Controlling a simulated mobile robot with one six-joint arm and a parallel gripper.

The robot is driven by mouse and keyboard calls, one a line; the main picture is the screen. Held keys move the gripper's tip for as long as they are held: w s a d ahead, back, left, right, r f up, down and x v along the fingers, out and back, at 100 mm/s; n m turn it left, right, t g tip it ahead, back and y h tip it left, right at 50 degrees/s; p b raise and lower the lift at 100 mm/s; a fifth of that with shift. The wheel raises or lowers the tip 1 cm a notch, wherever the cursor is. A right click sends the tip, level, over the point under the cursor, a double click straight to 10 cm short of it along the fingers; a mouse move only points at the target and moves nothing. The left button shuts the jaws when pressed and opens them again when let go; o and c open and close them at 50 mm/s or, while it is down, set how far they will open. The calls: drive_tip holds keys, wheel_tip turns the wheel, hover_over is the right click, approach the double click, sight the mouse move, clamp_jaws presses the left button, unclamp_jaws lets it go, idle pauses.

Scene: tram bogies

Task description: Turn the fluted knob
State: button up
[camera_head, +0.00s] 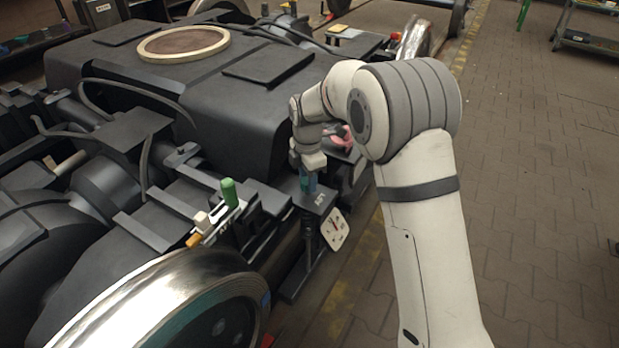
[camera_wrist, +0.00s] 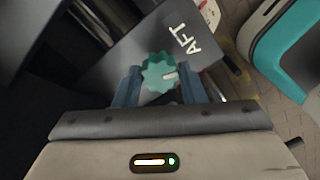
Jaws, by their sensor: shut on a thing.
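The fluted knob (camera_wrist: 158,74) is teal with a scalloped rim and a pale pointer mark toward its right side. It sits on a dark plate (camera_wrist: 205,52) lettered "AFT" in the wrist view. My gripper (camera_wrist: 160,88) has one blue-grey finger on each side of the knob and is shut on it. In the head view my gripper (camera_head: 308,182) points down onto the plate at the bogie's side; the knob there is mostly hidden by the fingers.
A shiny wheel (camera_head: 165,300) is at the front.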

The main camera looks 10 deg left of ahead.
drive_tip(key=shift+d, duration=0.35)
drive_tip(key=shift+c, duration=0.6)
drive_tip(key=shift+a, duration=0.2)
drive_tip(key=shift+r+m+p, duration=0.1)
drive_tip(key=shift+m+p, duration=0.3)
drive_tip(key=shift+p, duration=0.1)
